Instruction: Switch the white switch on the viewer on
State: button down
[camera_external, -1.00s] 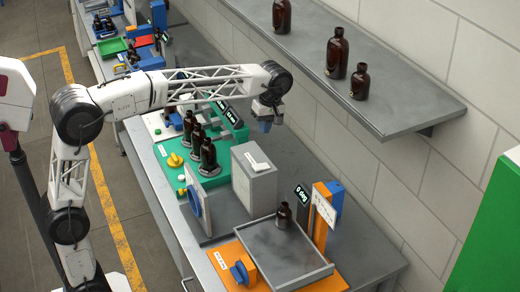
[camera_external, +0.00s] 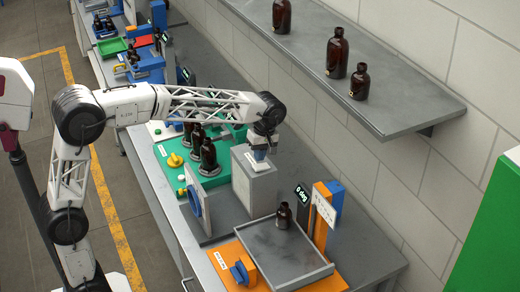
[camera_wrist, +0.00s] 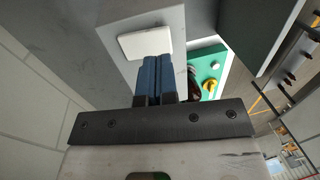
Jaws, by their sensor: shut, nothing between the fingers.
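The viewer (camera_external: 262,190) is a grey box standing on the bench, with a round blue-rimmed part (camera_external: 194,201) at its left. The white switch (camera_external: 259,167) is a flat white plate on top of the box; my gripper partly covers it in the external view. It shows as a white rectangle in the wrist view (camera_wrist: 145,41). My gripper (camera_external: 259,155) has blue fingers pressed together with nothing between them. The fingertips (camera_wrist: 154,58) are right at the switch's edge in the wrist view; I cannot tell whether they touch it.
A green station (camera_external: 190,170) with several amber bottles and a yellow knob is to the left of the viewer. In front is an orange station with a grey tray (camera_external: 285,258), a small bottle (camera_external: 283,217) and a display. A shelf (camera_external: 400,115) with bottles overhangs behind.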

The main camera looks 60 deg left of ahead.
aim_at(261, 167)
jog(key=shift+s+f, duration=0.15)
jog(key=shift+f, duration=0.6)
jog(key=shift+s+f, duration=0.1)
jog(key=shift+f, duration=0.6)
